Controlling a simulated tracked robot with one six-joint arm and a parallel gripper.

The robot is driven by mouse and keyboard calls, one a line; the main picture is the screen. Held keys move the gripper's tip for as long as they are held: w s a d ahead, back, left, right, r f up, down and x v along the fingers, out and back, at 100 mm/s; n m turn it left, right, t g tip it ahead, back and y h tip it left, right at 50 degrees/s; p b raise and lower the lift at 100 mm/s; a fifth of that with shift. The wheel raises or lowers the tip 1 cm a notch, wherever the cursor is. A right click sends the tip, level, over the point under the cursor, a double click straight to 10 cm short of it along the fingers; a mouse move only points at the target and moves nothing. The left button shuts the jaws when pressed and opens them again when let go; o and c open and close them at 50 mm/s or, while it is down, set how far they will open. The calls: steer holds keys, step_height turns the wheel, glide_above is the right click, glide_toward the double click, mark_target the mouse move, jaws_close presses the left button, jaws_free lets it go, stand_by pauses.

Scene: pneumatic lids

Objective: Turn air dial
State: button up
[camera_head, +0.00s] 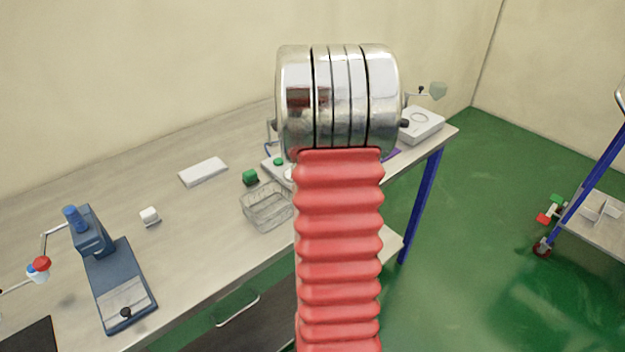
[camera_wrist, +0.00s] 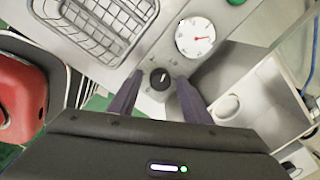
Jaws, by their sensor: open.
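The air dial (camera_wrist: 160,79) is a small round black knob with a white mark, on a light panel in the wrist view. A white round gauge (camera_wrist: 195,37) with a red needle sits above and right of it. My gripper (camera_wrist: 158,83) is open, its two dark purple fingers pointing at the panel. The dial shows between the fingertips, with a gap on either side; I cannot tell how far the tips are above the panel. In the head view my arm hides the dial and most of the panel (camera_head: 276,166).
A wire basket (camera_head: 266,208) stands left of the panel, close to my gripper in the wrist view (camera_wrist: 100,24).

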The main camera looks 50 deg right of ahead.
steer(key=c, duration=1)
steer(key=shift+d, duration=0.1)
steer(key=shift+c, duration=0.2)
